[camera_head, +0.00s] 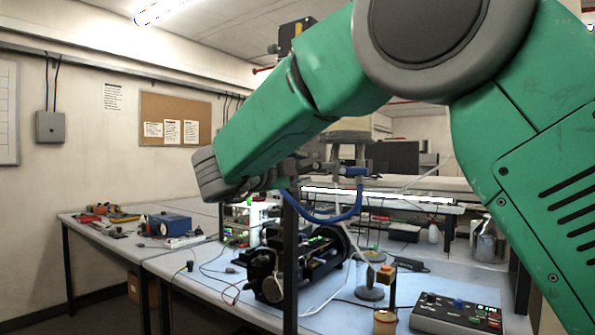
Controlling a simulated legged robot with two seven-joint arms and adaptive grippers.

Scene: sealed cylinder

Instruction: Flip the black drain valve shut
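My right arm comes in from the right and crosses in front of the bench. My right gripper (300,165) is at its far end, dark grey and partly hidden by the arm, so its fingers are hard to make out. It is close to a blue fitting (354,173) under a pale cylinder (349,127), which the arm largely covers. I cannot tell whether they touch. A blue hose (335,218) loops below the fitting. I cannot make out the black drain valve. My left gripper is not in view.
A black machine (318,262) sits on the bench (190,268) below the gripper, behind a dark upright post (290,265). A blue box (168,224) is at left.

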